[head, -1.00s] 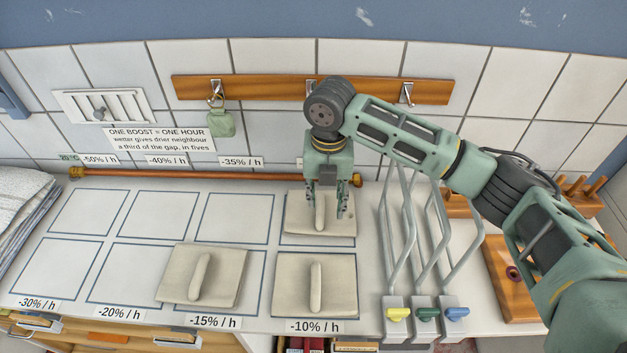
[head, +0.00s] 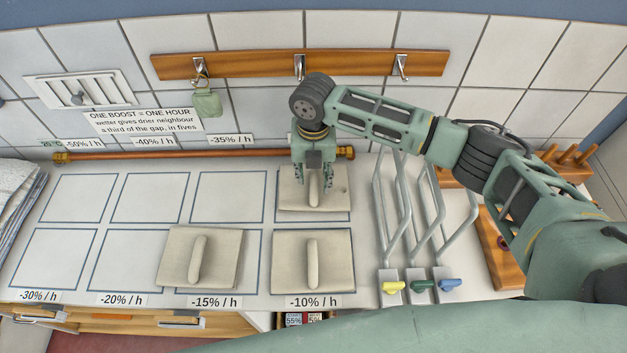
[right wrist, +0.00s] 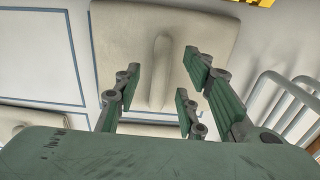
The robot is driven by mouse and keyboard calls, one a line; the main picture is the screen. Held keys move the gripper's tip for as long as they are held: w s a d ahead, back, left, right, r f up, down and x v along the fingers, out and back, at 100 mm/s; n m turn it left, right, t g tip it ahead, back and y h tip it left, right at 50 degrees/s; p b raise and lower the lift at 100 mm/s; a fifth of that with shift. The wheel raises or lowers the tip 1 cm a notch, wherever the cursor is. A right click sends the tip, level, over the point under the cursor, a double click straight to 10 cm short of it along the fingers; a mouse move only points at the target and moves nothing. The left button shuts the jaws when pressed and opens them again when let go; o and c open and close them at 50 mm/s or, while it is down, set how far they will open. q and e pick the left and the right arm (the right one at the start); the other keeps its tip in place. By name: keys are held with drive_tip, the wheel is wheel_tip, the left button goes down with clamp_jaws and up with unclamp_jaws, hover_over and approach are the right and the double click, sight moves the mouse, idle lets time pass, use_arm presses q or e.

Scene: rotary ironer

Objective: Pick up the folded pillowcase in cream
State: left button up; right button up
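Several similar printed squares are on the white worktop, and three of them hold flat cream folded cloths, each with a raised ridge along its middle. One cream folded pillowcase (head: 338,203) lies at the back right; it also shows in the right wrist view (right wrist: 115,32). A second cream folded cloth (head: 290,262) lies in front of it, and a third (head: 222,262) lies to the left of that, slightly askew. My right gripper (head: 313,186) points down over the back cloth, open, with its fingers on either side of the ridge (right wrist: 162,65). Contact cannot be told. My left gripper is out of view.
Metal rods with yellow (head: 393,287), green (head: 422,285) and blue (head: 450,286) tabs stand right of the cloths. A copper pipe (head: 200,155) runs along the back. Folded white linen (head: 12,200) stacks at far left. The back-left squares are empty.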

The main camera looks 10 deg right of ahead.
drive_tip(key=shift+f, duration=0.45)
drive_tip(key=shift+c, duration=0.3)
clamp_jaws()
drive_tip(key=shift+r, duration=0.1)
